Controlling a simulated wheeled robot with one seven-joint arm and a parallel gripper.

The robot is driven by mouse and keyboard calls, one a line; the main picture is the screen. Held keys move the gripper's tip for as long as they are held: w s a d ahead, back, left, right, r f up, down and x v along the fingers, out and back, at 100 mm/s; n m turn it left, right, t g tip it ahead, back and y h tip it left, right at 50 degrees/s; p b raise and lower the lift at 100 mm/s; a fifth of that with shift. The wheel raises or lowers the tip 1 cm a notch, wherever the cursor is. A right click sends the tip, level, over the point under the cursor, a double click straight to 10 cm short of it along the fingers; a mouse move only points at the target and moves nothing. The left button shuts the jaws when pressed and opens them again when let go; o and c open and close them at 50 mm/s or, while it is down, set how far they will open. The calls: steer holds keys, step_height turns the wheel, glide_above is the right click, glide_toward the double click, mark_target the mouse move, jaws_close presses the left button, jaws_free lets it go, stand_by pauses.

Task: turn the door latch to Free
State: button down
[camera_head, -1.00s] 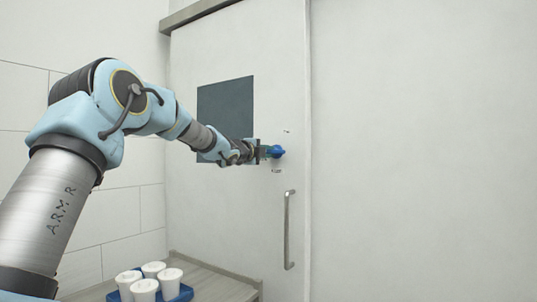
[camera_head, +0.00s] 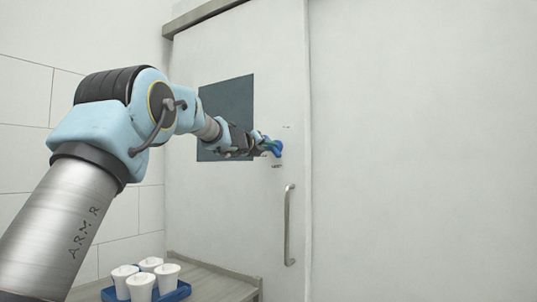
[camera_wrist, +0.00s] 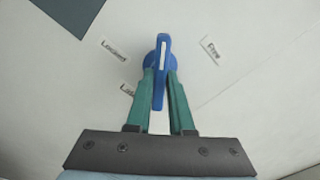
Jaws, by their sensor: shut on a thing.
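The blue door latch (camera_head: 278,149) is on the pale door, to the right of the dark window. In the wrist view, the latch (camera_wrist: 163,45) is a round blue knob with a long grip bar and a white stripe. The stripe points up in the picture, between the "Locked" label (camera_wrist: 113,49) and the "Free" label (camera_wrist: 211,48). My gripper (camera_wrist: 161,78) has its green fingers on either side of the bar and is shut on it. In the head view, my gripper (camera_head: 269,146) is at the latch and hides part of it.
A vertical metal handle (camera_head: 289,225) is on the door below the latch. A dark window (camera_head: 226,103) lies behind my forearm. A blue tray (camera_head: 181,292) with several white lidded cups stands on a wooden counter (camera_head: 224,287) at the lower left.

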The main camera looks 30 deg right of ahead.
steer(key=m+b, duration=0.2)
steer(key=m, duration=0.1)
steer(key=m+b, duration=0.1)
steer(key=shift+f+m, duration=0.25)
steer(key=shift+m, duration=0.05)
steer(key=shift+r+m+b, duration=0.15)
steer(key=shift+m+b, duration=0.8)
steer(key=shift+m, duration=0.55)
steer(key=c, duration=0.8)
jaws_free()
steer(key=shift+r, duration=0.1)
steer(key=shift+a, duration=0.1)
steer(key=b+v, duration=0.5)
steer(key=v, duration=0.5)
steer(key=shift+s+a, duration=0.2)
steer(key=shift+a, duration=0.1)
